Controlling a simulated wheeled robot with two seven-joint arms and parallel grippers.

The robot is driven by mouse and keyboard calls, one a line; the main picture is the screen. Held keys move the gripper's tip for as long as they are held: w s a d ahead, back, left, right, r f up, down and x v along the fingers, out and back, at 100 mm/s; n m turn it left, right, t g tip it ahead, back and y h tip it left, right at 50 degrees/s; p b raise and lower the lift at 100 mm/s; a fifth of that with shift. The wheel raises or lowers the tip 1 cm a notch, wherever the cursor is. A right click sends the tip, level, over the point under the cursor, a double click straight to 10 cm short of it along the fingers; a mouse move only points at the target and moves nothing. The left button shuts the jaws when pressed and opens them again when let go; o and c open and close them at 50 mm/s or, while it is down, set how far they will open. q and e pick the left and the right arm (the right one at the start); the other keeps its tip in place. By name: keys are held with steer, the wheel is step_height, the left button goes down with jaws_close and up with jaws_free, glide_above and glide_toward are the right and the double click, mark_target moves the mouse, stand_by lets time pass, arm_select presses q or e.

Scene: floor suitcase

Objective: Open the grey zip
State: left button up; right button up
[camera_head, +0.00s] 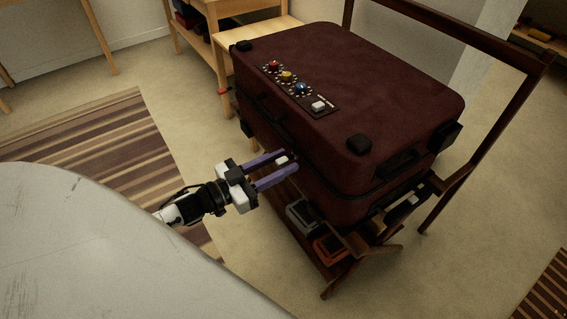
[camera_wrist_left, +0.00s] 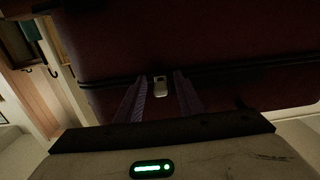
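The dark red suitcase (camera_head: 340,95) lies flat on a dark wooden stand. The small grey zip pull (camera_wrist_left: 160,86) is on the black seam (camera_wrist_left: 225,68) along the suitcase's side in the left wrist view. In the head view a small pale piece (camera_head: 281,160) shows between my fingers, likely this pull. My left gripper (camera_head: 286,166) is open, with its two purple fingers pointing at the suitcase's front side. In the wrist view the fingertips (camera_wrist_left: 158,90) stand on either side of the pull, with a gap to each. My right gripper is not in view.
The suitcase's top bears a panel with red, yellow and blue knobs (camera_head: 302,88). The stand's frame (camera_head: 500,125) rises at the right, and its lower shelf holds grey and orange items (camera_head: 330,246). A wooden table (camera_head: 222,45) stands behind. A striped rug (camera_head: 95,150) lies at the left.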

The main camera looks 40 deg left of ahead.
mark_target(336, 197)
arm_select(q)
steer(key=shift+w+d, duration=0.25)
steer(key=shift+w, duration=0.25)
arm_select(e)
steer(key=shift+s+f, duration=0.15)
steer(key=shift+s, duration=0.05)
